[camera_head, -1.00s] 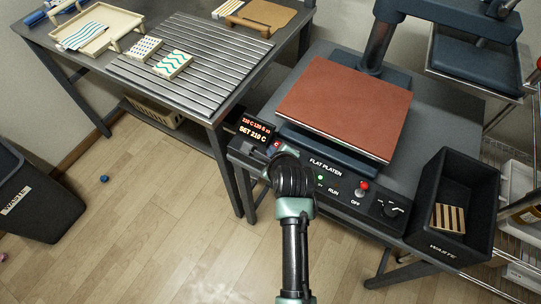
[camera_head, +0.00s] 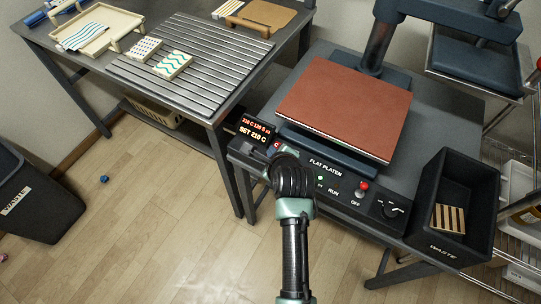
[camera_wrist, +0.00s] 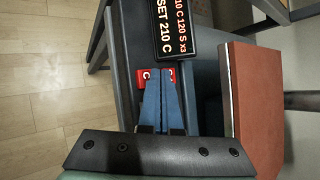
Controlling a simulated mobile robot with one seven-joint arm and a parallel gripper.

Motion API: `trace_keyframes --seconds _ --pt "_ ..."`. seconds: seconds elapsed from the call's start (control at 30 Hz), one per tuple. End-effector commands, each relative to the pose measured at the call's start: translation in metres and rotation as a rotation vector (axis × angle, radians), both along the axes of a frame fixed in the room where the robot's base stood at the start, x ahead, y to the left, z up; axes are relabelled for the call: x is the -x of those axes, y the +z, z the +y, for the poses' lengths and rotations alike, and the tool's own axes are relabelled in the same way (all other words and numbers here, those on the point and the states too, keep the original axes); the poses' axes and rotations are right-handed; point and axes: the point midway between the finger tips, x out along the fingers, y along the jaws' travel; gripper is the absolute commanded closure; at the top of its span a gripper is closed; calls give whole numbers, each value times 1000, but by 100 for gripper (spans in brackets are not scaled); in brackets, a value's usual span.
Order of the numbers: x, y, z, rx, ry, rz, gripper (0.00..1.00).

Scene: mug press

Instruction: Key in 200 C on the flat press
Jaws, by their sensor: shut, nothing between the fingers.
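The flat press has a red-brown platen (camera_head: 345,108) and a front control panel (camera_head: 345,190) lettered FLAT PLATEN. Its display (camera_head: 254,130) reads SET 210 C; in the wrist view the display (camera_wrist: 173,30) shows 210 C 120 S x3 above SET 210 C. My gripper (camera_head: 268,154) is at the panel's left end, just below the display. In the wrist view its blue fingers (camera_wrist: 161,74) are together and empty, with the tips over the red keys (camera_wrist: 143,77). The fingers partly hide the keys' markings. I cannot tell whether the tips touch a key.
The panel also carries a green light, a red OFF button (camera_head: 363,186) and a black knob (camera_head: 391,210). A black waste bin (camera_head: 482,180) holding a striped piece stands at the right. A slatted table (camera_head: 200,50) with patterned pieces is at the upper left.

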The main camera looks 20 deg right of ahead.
Motion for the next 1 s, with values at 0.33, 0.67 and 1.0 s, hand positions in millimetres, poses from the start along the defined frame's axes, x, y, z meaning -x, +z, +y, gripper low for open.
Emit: trace_keyframes --seconds 0.33,0.67,1.0 --pt "0 0 0 0 0 0 100" --pt "0 -3 0 -1 1 1 100" --pt "0 -9 0 0 0 0 100"
